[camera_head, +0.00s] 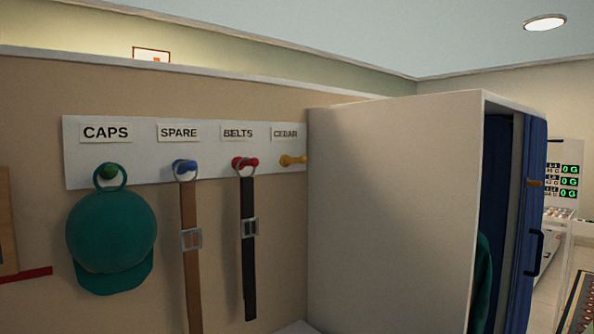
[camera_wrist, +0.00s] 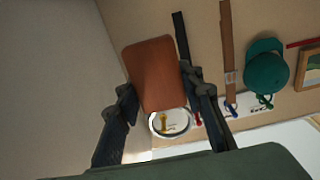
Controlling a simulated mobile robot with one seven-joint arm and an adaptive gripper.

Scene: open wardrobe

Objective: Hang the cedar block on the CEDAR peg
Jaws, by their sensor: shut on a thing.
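The cedar block (camera_wrist: 158,75) is a reddish-brown slab with a pale metal ring (camera_wrist: 186,117) at its lower end in the wrist view. My gripper (camera_wrist: 162,92) is shut on it, with dark fingers at both sides. The yellow CEDAR peg (camera_wrist: 163,125) shows inside the ring's outline, and I cannot tell how far behind the ring it is. In the head view, this peg (camera_head: 293,160) is bare under the CEDAR label (camera_head: 285,133), at the right end of the white board (camera_head: 215,153). My gripper and the block are not seen in the head view.
A teal cap (camera_head: 110,240) hangs on the green peg, a brown belt (camera_head: 189,270) on the blue peg and a black belt (camera_head: 249,285) on the red peg. The wardrobe's pale side panel (camera_head: 390,210) stands close to the right of the CEDAR peg.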

